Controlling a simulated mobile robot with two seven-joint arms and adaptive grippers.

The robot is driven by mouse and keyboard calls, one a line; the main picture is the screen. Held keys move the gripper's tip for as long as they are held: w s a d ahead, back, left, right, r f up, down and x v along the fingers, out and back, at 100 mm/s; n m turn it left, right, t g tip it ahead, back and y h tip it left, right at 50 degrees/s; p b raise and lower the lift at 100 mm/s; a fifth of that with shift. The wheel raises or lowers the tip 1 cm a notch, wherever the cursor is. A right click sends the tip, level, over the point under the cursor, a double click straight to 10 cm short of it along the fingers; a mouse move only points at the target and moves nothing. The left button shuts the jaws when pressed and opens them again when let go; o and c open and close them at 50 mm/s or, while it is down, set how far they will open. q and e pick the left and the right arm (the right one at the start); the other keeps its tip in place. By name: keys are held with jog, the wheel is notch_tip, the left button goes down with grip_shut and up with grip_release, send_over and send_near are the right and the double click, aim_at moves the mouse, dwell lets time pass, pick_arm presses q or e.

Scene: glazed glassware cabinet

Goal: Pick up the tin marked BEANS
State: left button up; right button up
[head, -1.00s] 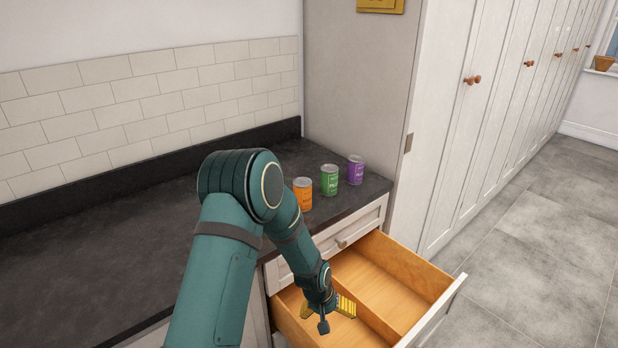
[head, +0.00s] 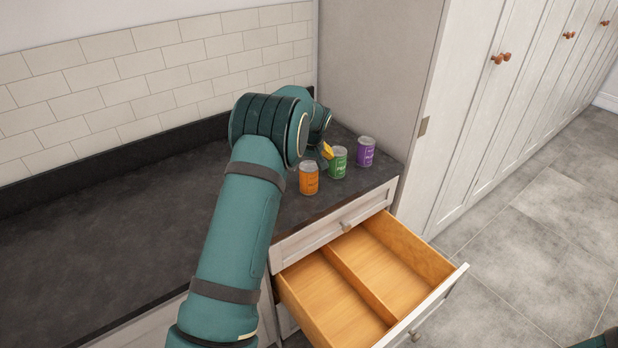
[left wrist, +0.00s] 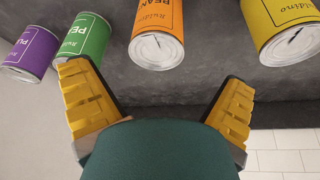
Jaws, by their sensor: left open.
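The orange tin (head: 309,178) stands on the dark worktop, nearest my arm in the head view. In the head view a yellow finger (head: 326,150) shows behind the orange and green tins; the rest is hidden by my arm. My right gripper is not in view.
A green tin (head: 338,162) and a purple tin (head: 366,151) stand beside the orange one. A yellow tin (left wrist: 284,30) shows on its other side in the wrist view. Below, an open, empty wooden drawer (head: 340,290) juts out. The worktop to the left is clear.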

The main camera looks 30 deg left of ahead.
aim_at(309, 166)
pick_arm(q)
jog(key=shift+x, duration=3.5)
jog(key=shift+w+d, duration=0.1)
jog(key=shift+d, duration=0.15)
jog(key=c, duration=1.4)
